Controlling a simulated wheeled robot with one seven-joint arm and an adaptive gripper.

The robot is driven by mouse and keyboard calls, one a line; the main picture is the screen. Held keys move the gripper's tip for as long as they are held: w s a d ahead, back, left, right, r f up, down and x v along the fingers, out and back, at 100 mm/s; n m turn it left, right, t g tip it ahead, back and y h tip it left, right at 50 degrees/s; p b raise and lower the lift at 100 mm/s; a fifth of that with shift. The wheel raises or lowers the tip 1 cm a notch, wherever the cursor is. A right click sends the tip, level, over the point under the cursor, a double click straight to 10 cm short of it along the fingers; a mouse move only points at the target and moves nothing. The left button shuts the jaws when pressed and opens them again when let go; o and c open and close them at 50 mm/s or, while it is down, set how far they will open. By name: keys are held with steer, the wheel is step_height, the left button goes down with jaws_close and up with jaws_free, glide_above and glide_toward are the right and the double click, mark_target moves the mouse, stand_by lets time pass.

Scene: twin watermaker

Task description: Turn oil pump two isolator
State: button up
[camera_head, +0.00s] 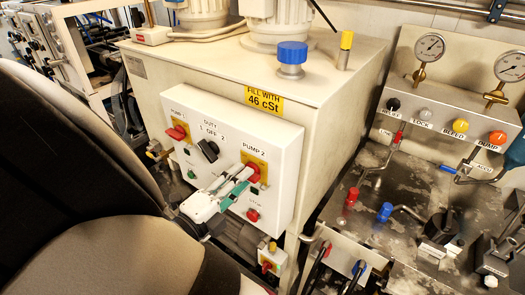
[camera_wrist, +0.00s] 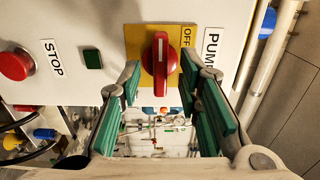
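The pump 2 isolator is a red rotary handle on a yellow plate, on the white control panel below the "PUMP 2" label. In the head view its red handle (camera_head: 253,173) shows partly behind my gripper (camera_head: 240,185). In the wrist view the red handle (camera_wrist: 161,65) stands upright in the picture, with a white line on it. The "OFF" mark is on the plate to its right. My gripper (camera_wrist: 160,82) has green-padded fingers spread apart, one on each side of the handle's lower end. Nothing is gripped; I cannot tell whether a fingertip touches the handle.
The panel also bears the pump 1 isolator (camera_head: 177,132), a black duty selector (camera_head: 208,150) and a red stop button (camera_head: 252,215), also in the wrist view (camera_wrist: 15,65). A green button (camera_wrist: 92,59) is close to the left finger.

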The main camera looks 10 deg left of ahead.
steer(key=shift+w+d, duration=0.3)
steer(key=shift+w, duration=0.35)
steer(key=shift+c, duration=0.6)
jaws_close()
steer(key=shift+m, duration=0.3)
steer(key=m+b, duration=0.1)
steer(key=m, duration=1.6)
steer(key=shift+m, duration=0.3)
